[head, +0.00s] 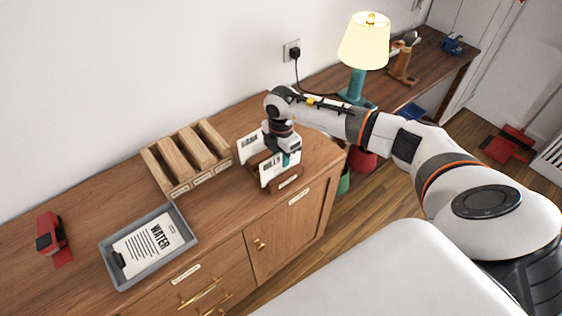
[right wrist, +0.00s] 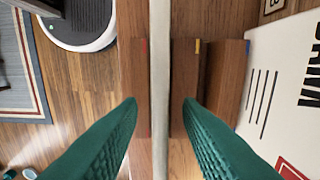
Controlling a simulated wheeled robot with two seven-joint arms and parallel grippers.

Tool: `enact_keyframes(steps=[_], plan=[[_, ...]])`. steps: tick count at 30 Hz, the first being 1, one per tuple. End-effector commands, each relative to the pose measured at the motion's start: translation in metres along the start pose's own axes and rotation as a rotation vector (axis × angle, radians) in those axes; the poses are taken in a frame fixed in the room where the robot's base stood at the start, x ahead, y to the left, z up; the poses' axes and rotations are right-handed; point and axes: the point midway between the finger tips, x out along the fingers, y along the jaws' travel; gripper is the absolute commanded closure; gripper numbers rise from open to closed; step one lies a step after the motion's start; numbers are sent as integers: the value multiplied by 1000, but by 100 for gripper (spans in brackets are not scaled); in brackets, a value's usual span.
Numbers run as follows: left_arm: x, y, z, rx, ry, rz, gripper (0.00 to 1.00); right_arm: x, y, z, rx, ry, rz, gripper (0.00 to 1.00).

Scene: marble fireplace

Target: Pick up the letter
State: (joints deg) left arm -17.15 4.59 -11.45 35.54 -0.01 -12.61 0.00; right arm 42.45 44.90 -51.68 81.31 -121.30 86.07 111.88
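White letters stand in a wooden holder (head: 288,182) on the cabinet top. The front letter (head: 268,174) stands upright, and another letter (head: 248,146) is behind it. My right gripper (head: 284,160) is at the front letter, pointing down. In the right wrist view, the green fingertips (right wrist: 160,102) are open on either side of the letter's thin pale edge (right wrist: 160,60), with a gap at each side. The back letter (right wrist: 292,95), with large black print and a red mark, lies to the right there. My left gripper is not in view.
A wooden sorter (head: 187,158) with several slots stands left of the holder. A grey tray (head: 187,222) with a "WATER" paper and a red object (head: 51,236) are farther left. A lit lamp (head: 363,45) stands on the desk behind my right arm.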

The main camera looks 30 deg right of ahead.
Motion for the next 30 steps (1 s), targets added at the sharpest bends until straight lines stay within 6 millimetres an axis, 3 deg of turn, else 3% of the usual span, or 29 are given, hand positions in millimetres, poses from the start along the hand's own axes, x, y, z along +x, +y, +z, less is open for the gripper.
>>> enact_keyframes(steps=[1, 7, 19, 30], plan=[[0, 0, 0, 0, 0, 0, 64, 0, 0, 0, 0, 0, 0, 70], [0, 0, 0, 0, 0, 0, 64, -1, 0, 0, 0, 0, 0, 100], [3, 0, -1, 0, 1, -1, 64, -7, -1, 0, -1, 0, -3, 100], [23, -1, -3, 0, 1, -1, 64, -74, -1, 0, -1, 0, -6, 100]])
